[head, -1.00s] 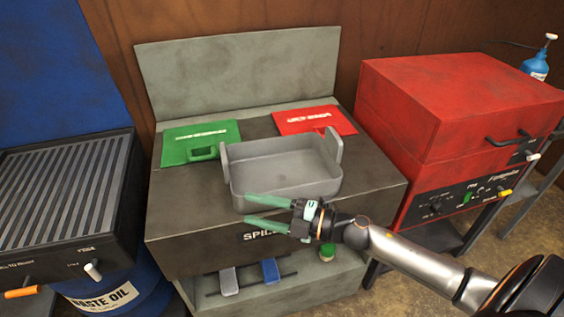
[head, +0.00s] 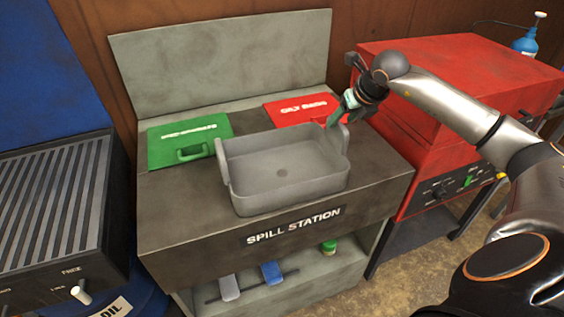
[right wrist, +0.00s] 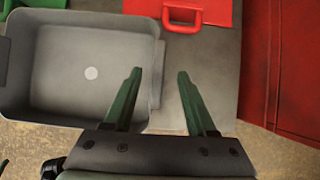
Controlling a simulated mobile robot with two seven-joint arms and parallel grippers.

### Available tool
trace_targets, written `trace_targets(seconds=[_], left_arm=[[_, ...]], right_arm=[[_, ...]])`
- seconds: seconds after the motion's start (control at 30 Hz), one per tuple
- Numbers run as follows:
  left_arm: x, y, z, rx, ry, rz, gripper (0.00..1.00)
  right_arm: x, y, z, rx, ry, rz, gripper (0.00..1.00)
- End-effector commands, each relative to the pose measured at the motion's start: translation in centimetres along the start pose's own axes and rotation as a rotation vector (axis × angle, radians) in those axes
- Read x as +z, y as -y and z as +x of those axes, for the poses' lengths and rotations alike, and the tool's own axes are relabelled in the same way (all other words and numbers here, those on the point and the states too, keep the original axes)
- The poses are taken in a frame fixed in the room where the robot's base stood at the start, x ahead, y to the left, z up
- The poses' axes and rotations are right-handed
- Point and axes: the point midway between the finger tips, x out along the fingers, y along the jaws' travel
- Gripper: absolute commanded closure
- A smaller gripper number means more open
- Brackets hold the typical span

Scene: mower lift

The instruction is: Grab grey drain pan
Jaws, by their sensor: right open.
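The grey drain pan (head: 283,190) sits upright and empty on the dark top of the spill station, with an upright handle at its left and right ends. In the right wrist view the pan (right wrist: 60,100) lies to the left, with its right handle close to my fingers. My right gripper (head: 334,118) is at the pan's right handle, above the station top. In the right wrist view my right gripper (right wrist: 158,82) is open and empty, its left finger overlapping the pan's right side and its right finger outside it. I cannot tell whether it touches the handle. My left gripper is not in view.
A green lid (head: 189,140) and a red lid (head: 296,108) lie behind the pan. A red cabinet (head: 440,75) stands close on the right. A black ribbed unit (head: 55,200) is at left. A shelf below holds small items.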

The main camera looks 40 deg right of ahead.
Motion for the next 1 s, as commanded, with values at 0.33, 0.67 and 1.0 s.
trace_targets(seconds=[0.33, 0.67, 1.0], left_arm=[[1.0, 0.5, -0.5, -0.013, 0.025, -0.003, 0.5], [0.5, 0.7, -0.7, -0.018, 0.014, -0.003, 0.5], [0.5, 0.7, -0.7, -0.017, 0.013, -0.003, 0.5]], right_arm=[[-0.1, -0.2, 3.4, 0.004, -0.002, 0.001, 0.43], [-0.3, -0.2, 7.3, 0.003, 0.0, 0.0, 0.43], [-0.3, -0.2, 7.4, 0.002, 0.001, -0.001, 0.57]])
